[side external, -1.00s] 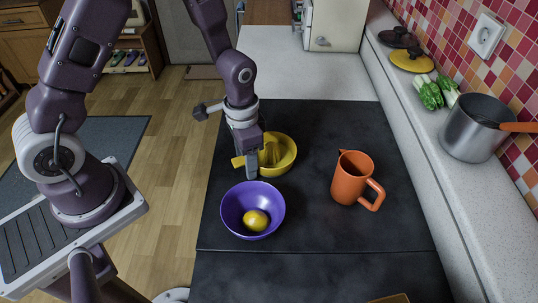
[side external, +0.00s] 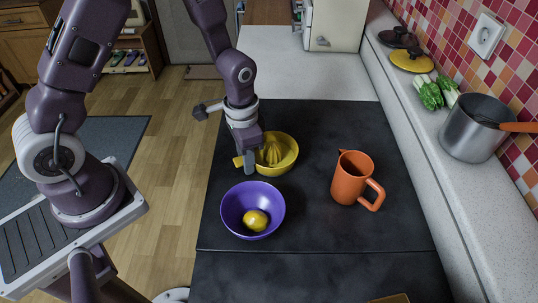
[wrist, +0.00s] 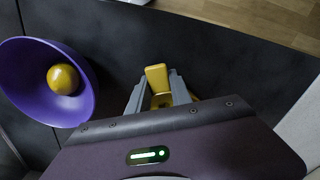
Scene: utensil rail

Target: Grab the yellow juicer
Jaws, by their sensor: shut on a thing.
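The yellow juicer (side external: 284,160) is a round dish with a ribbed cone in its middle and a handle on its left side. It sits on the dark counter behind the purple bowl. My gripper (side external: 249,170) is at its left side, shut on the handle. In the wrist view the yellow handle (wrist: 156,77) shows between the two fingers of my gripper (wrist: 160,92). Most of the juicer is hidden behind the gripper body there. In the side view I cannot tell whether it touches the counter.
The purple bowl (side external: 232,220) with a yellow lemon (side external: 256,220) in it stands just in front of the juicer. An orange jug (side external: 352,178) stands to the right. A steel pot (side external: 467,137) is on the right ledge. The dark counter between juicer and jug is clear.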

